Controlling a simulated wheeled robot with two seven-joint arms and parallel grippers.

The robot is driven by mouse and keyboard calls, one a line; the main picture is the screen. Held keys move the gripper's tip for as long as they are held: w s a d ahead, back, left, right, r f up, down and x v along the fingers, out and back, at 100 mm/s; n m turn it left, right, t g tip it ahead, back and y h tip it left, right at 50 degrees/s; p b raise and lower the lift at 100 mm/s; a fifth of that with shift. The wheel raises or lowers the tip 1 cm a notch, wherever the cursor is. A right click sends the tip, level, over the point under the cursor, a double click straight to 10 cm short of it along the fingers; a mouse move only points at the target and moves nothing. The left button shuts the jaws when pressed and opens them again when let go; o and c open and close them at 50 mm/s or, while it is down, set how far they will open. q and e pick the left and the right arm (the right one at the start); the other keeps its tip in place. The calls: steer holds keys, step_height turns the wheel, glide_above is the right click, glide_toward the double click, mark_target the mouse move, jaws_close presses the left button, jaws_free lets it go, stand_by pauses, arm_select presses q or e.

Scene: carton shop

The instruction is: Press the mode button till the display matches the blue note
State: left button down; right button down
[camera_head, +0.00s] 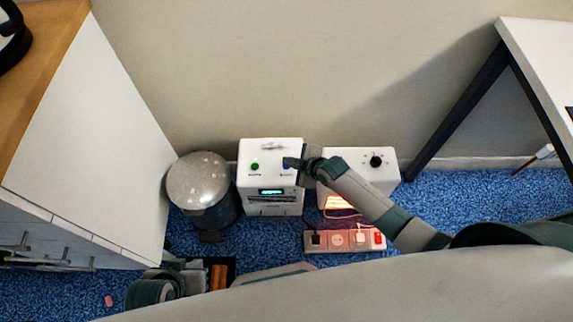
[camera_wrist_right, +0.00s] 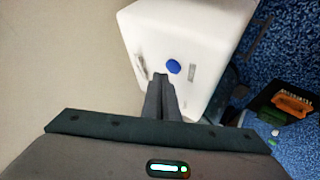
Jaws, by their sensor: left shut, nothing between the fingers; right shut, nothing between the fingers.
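A white machine (camera_head: 272,150) stands on the floor against the wall. Its top has a green button (camera_head: 255,166) and a blue button (camera_head: 287,163), with small labels too small to read. A lit teal display (camera_head: 271,192) is on its front; its text is unreadable. My right gripper (camera_head: 291,163) is shut and empty, its tips at the blue button. In the right wrist view the blue button (camera_wrist_right: 174,66) shows just beyond the closed fingertips (camera_wrist_right: 161,78); contact cannot be told. My left gripper (camera_head: 200,268) is low at the left, shut and empty. I cannot make out a blue note.
A grey-lidded bin (camera_head: 198,180) stands left of the machine. A white heater-like box (camera_head: 362,165) with a black knob and orange glow stands right of it. A power strip (camera_head: 345,241) lies in front. A white cabinet (camera_head: 90,130) is at left, a table (camera_head: 540,55) at right.

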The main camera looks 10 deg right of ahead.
mark_target(289, 169)
steer(key=shift+f, duration=0.2)
stand_by(0.6)
steer(key=shift+f, duration=0.25)
steer(key=shift+f+b, duration=0.35)
stand_by(0.8)
steer(key=shift+r, duration=0.15)
steer(key=shift+r+p, duration=0.65)
steer(key=shift+p, duration=0.25)
step_height(289, 169, up, 5)
steer(key=p, duration=0.5)
stand_by(1.0)
